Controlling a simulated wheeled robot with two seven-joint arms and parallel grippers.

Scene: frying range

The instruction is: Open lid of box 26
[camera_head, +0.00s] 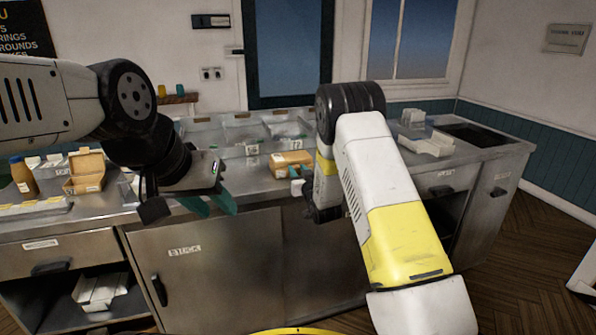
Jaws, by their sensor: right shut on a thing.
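A tan cardboard box (288,160) sits on the steel counter in the middle, looking closed, partly hidden by my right gripper. Its number is too small to read. My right gripper (296,174) is at the front right of this box and is shut on it; the exact contact is hard to see. A second tan box (83,183) stands at the left with its lid raised. My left gripper (208,204) is open and empty, its teal fingers in front of the counter edge, left of the middle box.
Clear bins (240,140) line the back of the counter. A brown bottle (21,175) stands at the far left. A white tray (428,146) and a dark sink-like recess (475,134) are at the right. Some bare counter (255,183) lies between my grippers.

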